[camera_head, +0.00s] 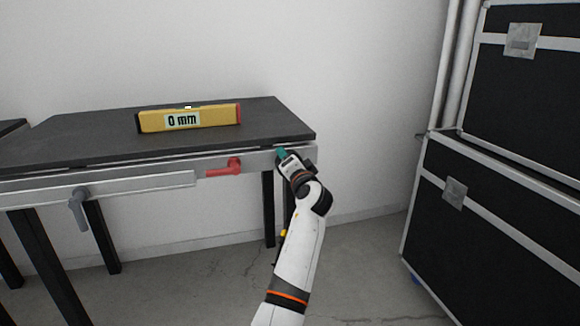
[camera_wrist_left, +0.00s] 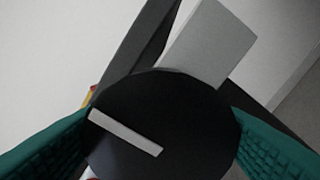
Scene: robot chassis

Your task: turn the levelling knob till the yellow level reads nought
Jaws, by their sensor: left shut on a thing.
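The yellow level (camera_head: 215,117) lies on the dark table top (camera_head: 270,122), and its display reads "0 mm". The levelling knob (camera_wrist_left: 125,110) is a round black disc with a pale grey bar mark, seen close in the left wrist view. My left gripper (camera_wrist_left: 160,120) is shut on the knob, with one teal finger at each side of it. In the head view my left gripper (camera_head: 283,157) is at the right front end of the table, and the knob is hidden there.
A red handle (camera_head: 226,168) and a grey handle (camera_head: 79,206) stick out from the table's front rail. Black cases with metal edges (camera_head: 500,195) are stacked at the right. Bare floor lies between them and the table.

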